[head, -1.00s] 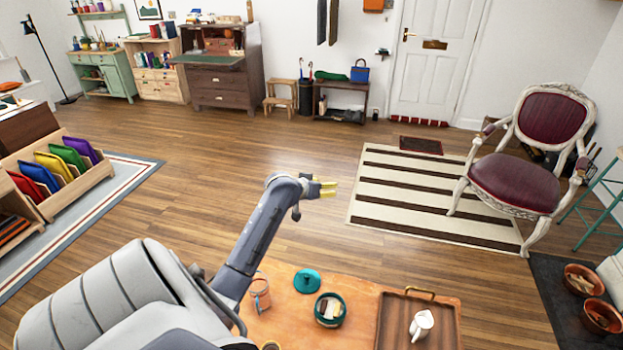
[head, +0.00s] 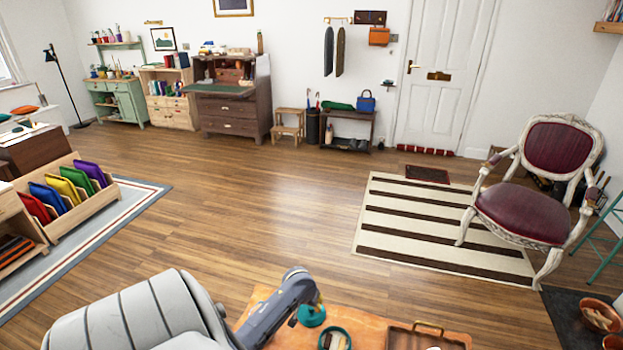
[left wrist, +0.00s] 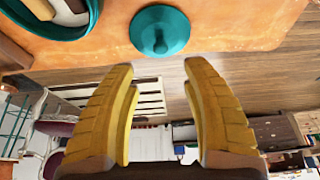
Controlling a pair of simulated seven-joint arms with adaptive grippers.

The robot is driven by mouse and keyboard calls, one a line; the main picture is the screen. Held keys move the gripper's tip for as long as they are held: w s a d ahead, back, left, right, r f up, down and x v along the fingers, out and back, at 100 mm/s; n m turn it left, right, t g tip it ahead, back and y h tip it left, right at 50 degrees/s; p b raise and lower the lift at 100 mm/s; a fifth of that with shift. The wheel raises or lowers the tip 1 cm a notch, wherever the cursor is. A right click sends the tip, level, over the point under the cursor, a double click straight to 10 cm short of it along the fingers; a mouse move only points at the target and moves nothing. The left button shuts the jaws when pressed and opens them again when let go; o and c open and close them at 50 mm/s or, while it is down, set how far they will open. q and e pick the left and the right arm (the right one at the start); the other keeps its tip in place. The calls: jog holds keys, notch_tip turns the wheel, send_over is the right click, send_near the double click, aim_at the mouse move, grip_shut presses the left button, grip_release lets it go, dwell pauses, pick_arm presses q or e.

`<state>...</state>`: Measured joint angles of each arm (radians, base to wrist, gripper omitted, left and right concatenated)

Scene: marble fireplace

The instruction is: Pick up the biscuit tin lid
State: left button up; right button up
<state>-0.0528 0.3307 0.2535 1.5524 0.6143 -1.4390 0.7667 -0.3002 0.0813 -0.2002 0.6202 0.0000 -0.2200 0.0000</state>
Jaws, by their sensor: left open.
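The teal biscuit tin lid (head: 311,317) lies on the orange-brown wooden table (head: 372,331), apart from its tin. In the left wrist view the lid (left wrist: 160,32) is round with a small knob, at the top middle. The open teal biscuit tin (head: 334,338) is just right of it, and its contents show in the left wrist view (left wrist: 48,34). My left gripper (left wrist: 158,68) is open and empty, its yellow fingers spread with the lid beyond their tips. In the head view its wrist is right by the lid and partly covers the view of it. My right gripper is not in view.
A wooden tray (head: 448,336) with a brass handle sits on the table right of the tin. Open wooden floor (head: 250,215) lies beyond the table. A striped rug (head: 440,225) and a red chair (head: 525,213) stand farther right.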

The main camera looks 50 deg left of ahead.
aim_at(311, 309)
pick_arm(q)
jog(key=x, duration=0.5)
jog(key=shift+w+a+f, duration=0.1)
jog(key=shift+x, duration=2.9)
jog(key=shift+o, duration=0.2)
grip_shut()
